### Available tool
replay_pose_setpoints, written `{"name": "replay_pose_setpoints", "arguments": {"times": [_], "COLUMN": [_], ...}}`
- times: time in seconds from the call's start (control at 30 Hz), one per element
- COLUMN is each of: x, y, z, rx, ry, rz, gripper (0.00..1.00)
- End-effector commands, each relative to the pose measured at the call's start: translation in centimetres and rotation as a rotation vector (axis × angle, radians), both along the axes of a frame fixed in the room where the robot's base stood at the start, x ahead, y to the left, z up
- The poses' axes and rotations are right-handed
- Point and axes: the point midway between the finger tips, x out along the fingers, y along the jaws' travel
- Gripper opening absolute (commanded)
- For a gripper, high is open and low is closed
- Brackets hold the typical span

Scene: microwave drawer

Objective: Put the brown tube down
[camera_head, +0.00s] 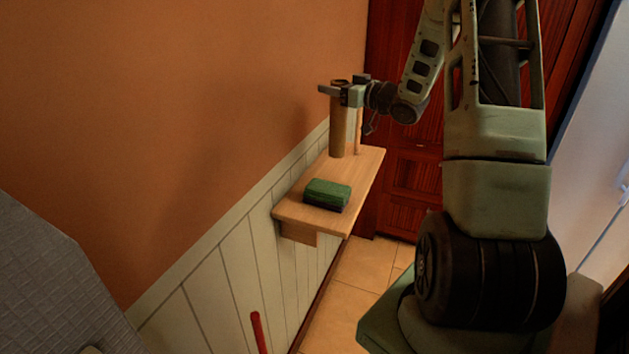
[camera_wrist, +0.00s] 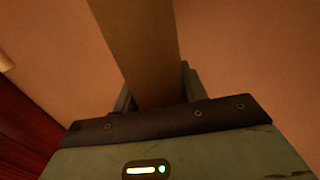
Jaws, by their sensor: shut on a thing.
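The brown tube (camera_head: 338,129) stands upright at the far end of a small wooden wall shelf (camera_head: 360,173) in the head view. Its lower end appears to be at the shelf top; I cannot tell whether it bears on it. My gripper (camera_head: 340,90) is shut on the tube near its upper end. In the wrist view the tube (camera_wrist: 146,50) runs up from between the fingers of my gripper (camera_wrist: 158,92), and the fingers are partly hidden behind the gripper's body.
A green and black sponge-like block (camera_head: 327,194) lies on the near part of the shelf. An orange wall with white panelling (camera_head: 215,265) borders the shelf on the left. A dark red wooden door or cabinet (camera_head: 410,170) stands behind. A red rod (camera_head: 259,331) shows below.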

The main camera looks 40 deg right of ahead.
Motion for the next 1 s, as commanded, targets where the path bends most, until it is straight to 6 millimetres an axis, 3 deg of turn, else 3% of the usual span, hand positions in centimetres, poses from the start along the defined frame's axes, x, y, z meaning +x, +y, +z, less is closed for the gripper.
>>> {"name": "replay_pose_setpoints", "arguments": {"times": [0.73, 1.0], "x": [0.0, 0.0], "y": [-0.1, -0.1], "z": [-9.0, -9.8], "rx": [0.003, -0.002], "ry": [0.002, 0.000], "rz": [-0.002, -0.002], "gripper": [0.11, 0.11]}}
